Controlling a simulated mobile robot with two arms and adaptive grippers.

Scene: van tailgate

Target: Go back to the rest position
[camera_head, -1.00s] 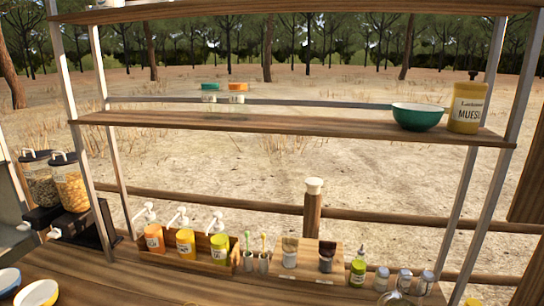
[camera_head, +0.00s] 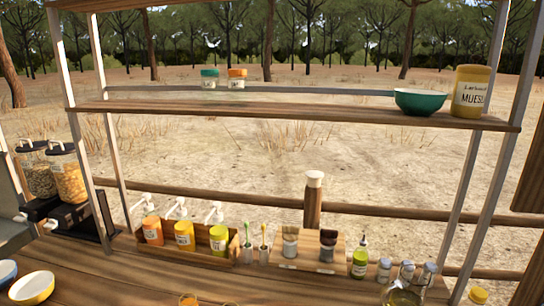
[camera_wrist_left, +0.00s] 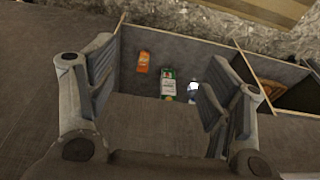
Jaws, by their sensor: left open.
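My left gripper (camera_wrist_left: 165,75) shows in the left wrist view. Its two fingers are spread wide apart with nothing between them. It points at a grey open compartment (camera_wrist_left: 140,112) that lies beyond the fingers. Neither gripper shows in the head view, and my right gripper is in no view.
The compartment holds an orange item (camera_wrist_left: 143,62), a green and white labelled item (camera_wrist_left: 168,86) and a pale item (camera_wrist_left: 193,91). In the head view, a wooden shelf (camera_head: 250,112) bears a green bowl (camera_head: 419,102) and a muesli jar (camera_head: 471,92). Pump bottles (camera_head: 184,237) stand below.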

